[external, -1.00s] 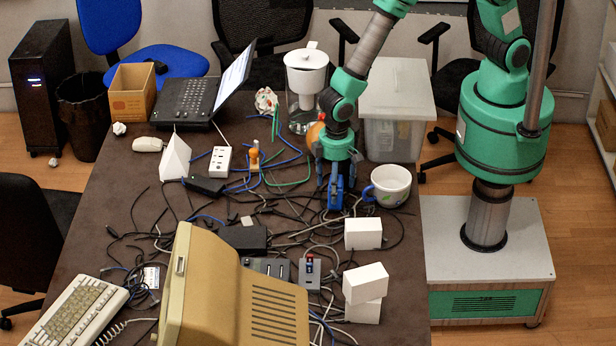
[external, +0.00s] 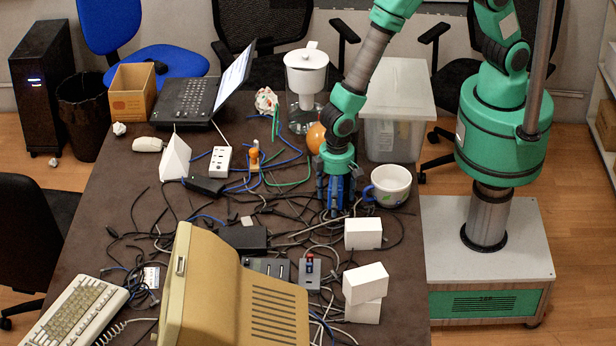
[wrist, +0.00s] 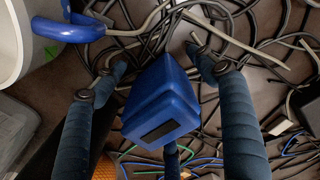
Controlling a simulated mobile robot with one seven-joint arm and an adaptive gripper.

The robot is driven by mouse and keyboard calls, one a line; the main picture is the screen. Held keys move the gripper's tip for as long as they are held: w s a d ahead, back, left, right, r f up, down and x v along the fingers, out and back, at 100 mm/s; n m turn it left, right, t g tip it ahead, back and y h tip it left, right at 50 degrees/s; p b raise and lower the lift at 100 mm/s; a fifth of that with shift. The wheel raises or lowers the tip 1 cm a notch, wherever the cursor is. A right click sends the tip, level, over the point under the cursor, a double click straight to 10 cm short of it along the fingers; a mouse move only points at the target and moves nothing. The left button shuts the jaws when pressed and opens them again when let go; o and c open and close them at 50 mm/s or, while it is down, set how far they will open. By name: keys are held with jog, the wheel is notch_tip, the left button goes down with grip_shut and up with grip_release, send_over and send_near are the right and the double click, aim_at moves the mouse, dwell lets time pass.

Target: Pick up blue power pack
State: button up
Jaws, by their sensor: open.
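The blue power pack (wrist: 163,105) is a boxy blue block with a dark rectangle on one face. In the wrist view it sits between the fingers of my gripper (wrist: 156,65), with a finger on its left and one on its right. Gaps show between the pack and both of these fingers, so my gripper is open around it. In the external view my gripper (external: 336,206) points down at the table among the cables, left of the mug. There the fingers largely hide the pack, and I cannot tell its outline from theirs.
A white mug (external: 390,187) with a blue handle stands close on the right; it also fills the upper left of the wrist view (wrist: 14,40). Tangled cables surround the pack. White boxes (external: 363,234) stand in front, and a lidded clear bin (external: 393,135) and water jug (external: 304,78) behind.

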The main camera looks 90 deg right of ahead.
aim_at(341, 180)
dwell(0.3)
jog(key=c, duration=1.8)
jog(key=shift+r+p, duration=0.95)
jog(key=shift+r, duration=4.1)
